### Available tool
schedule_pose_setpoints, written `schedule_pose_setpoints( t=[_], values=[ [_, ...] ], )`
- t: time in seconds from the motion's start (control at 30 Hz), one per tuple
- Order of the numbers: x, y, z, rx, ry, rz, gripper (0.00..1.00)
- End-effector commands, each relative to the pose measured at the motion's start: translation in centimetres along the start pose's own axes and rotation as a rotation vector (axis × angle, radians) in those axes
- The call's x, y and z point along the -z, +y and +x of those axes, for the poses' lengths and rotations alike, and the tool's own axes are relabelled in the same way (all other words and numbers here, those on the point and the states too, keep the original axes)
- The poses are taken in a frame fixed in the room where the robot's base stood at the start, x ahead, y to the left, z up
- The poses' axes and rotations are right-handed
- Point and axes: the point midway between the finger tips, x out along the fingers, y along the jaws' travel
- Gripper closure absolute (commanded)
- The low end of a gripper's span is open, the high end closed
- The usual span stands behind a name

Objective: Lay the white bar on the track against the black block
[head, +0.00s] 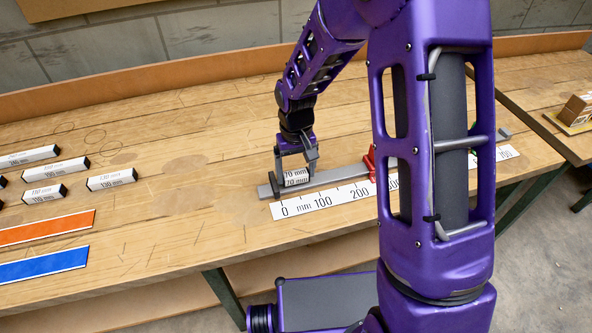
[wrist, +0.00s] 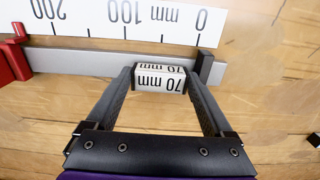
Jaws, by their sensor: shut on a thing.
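The white bar, marked 70 mm (head: 296,177), is held between the fingers of my gripper (head: 297,158). In the wrist view the bar (wrist: 160,78) lies across between the two fingertips, over the near edge of the grey track (wrist: 90,61). The track (head: 335,177) runs along a ruler in the head view. I cannot tell whether the bar touches the track or the block.
The white ruler (head: 337,199) lies along the track's front side. A red piece (head: 370,163) sits farther right on the track, partly behind my arm. Several other labelled bars (head: 112,179) and orange (head: 45,228) and blue (head: 42,264) strips lie at left. Bare bench separates them from the track.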

Motion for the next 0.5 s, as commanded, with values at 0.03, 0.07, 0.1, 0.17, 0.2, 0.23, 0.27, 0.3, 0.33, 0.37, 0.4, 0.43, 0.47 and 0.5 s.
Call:
schedule_pose_setpoints(
  t=[0.03, 0.07, 0.1, 0.17, 0.2, 0.23, 0.27, 0.3, 0.33, 0.37, 0.4, 0.43, 0.47, 0.5],
  values=[
    [0.0, 0.0, 0.17, 0.0, 0.0, 0.0, 0.76],
    [0.0, 0.0, 0.23, 0.0, 0.0, 0.0, 0.76],
    [0.0, 0.0, 0.32, 0.0, 0.0, 0.0, 0.76],
    [0.0, 0.0, 0.44, 0.0, 0.0, 0.0, 0.76],
    [0.0, 0.0, 0.53, 0.0, 0.0, 0.0, 0.76],
    [0.0, 0.0, 0.59, 0.0, 0.0, 0.0, 0.76],
    [-0.01, 0.0, 0.65, 0.0, 0.0, 0.0, 0.76],
    [0.0, 0.0, 0.73, 0.0, 0.0, 0.0, 0.76],
    [-0.01, 0.0, 0.79, 0.0, 0.0, 0.0, 0.76],
    [-0.01, 0.0, 0.85, 0.0, 0.0, 0.0, 0.76],
    [-0.01, 0.0, 0.93, 0.0, 0.0, 0.0, 0.76],
    [-0.01, 0.0, 0.99, 0.0, 0.0, 0.0, 0.76],
    [-0.01, -0.01, 1.05, 0.0, 0.0, 0.0, 0.76],
    [-0.01, 0.0, 1.13, 0.0, 0.0, 0.0, 0.76]
  ],
)
